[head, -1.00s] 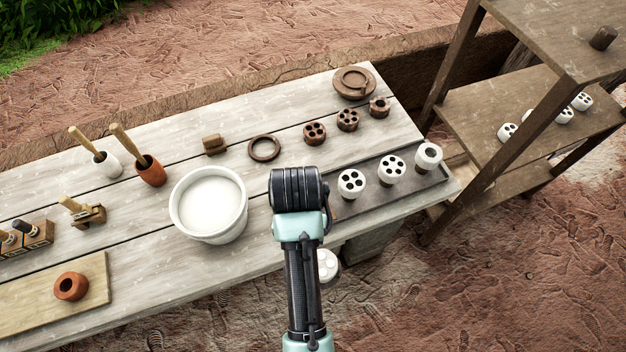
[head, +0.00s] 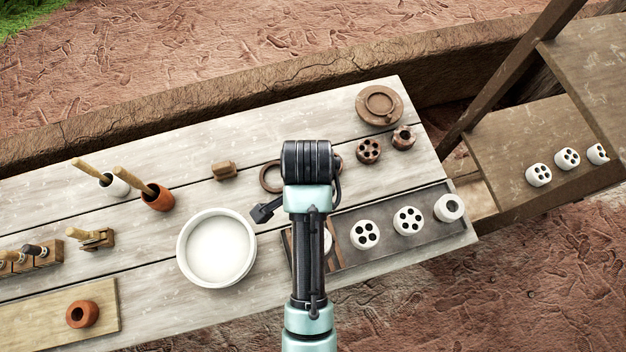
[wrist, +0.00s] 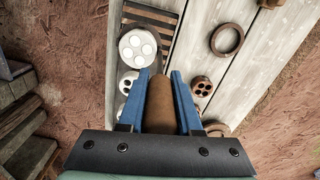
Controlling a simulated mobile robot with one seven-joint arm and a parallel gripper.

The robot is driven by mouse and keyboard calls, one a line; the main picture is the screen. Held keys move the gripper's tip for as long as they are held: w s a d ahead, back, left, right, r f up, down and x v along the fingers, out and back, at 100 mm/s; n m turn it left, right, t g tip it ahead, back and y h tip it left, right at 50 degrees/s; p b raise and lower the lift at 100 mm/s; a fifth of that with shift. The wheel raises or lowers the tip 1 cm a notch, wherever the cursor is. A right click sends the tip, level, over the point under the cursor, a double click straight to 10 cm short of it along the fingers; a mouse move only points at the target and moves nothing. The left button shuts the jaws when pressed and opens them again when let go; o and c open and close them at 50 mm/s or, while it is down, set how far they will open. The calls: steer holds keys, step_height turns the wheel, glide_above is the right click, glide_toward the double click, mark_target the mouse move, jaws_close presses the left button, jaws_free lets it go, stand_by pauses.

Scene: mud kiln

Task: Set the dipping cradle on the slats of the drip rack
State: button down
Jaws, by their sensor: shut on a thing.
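My gripper (wrist: 158,76) is shut on a brown, rounded grip, which I take to be the handle of the dipping cradle (wrist: 160,105). A white piece with several round holes (wrist: 137,47) shows just beyond the grip and looks carried with it; the join is hidden. It shows partly behind my arm in the head view (head: 327,241). The drip rack's brown slats (wrist: 155,14) lie just beyond the white piece in the wrist view. In the head view the slats (head: 340,252) are mostly covered by my arm. Whether the cradle touches them cannot be told.
White holed pieces (head: 408,220) stand on the dark tray (head: 425,245) right of the slats. A white bucket (head: 185,262) of pale liquid stands to the left. Brown fired pieces (head: 369,151) and a ring (wrist: 227,40) lie behind. A wooden shelf (head: 505,150) stands at the right.

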step_height(320, 180, down, 8)
steer(key=shift+s+f+p, duration=0.1)
steer(key=shift+p, duration=0.4)
steer(key=shift+f, duration=0.1)
steer(key=c, duration=0.6)
jaws_free()
